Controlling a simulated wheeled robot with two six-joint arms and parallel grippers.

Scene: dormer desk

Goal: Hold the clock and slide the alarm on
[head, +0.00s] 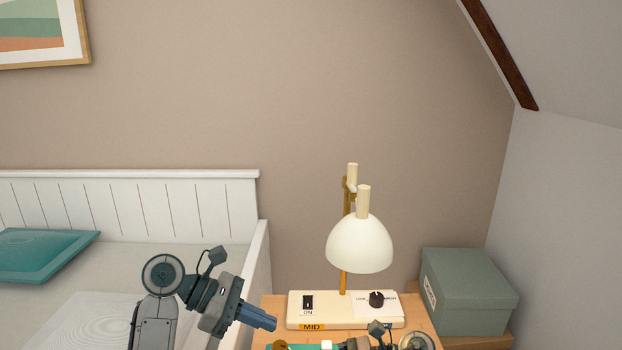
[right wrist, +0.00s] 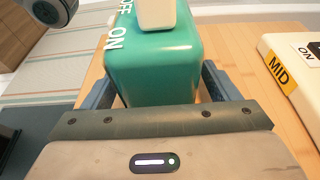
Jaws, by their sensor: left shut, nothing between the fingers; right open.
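The clock is a teal block (right wrist: 150,72) with white OFF and ON lettering, seen close up in the right wrist view. A cream slider knob (right wrist: 157,14) on its top sits nearer the OFF word than the ON word; the frame edge cuts it off. In the head view only a teal strip of the clock (head: 311,347) shows at the bottom edge. My right gripper (right wrist: 160,84) is open, with one blue finger on each side of the clock; I cannot tell whether they touch it. My left gripper (head: 262,318) is shut and empty, left of the desk lamp and above the clock's level.
A white lamp (head: 360,245) stands behind the clock on a cream base (head: 345,322) with an ON switch, a black dial and a MID label. A grey-green box (head: 468,292) is at the right. A bed (head: 180,258) lies left of the wooden desk (head: 272,302).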

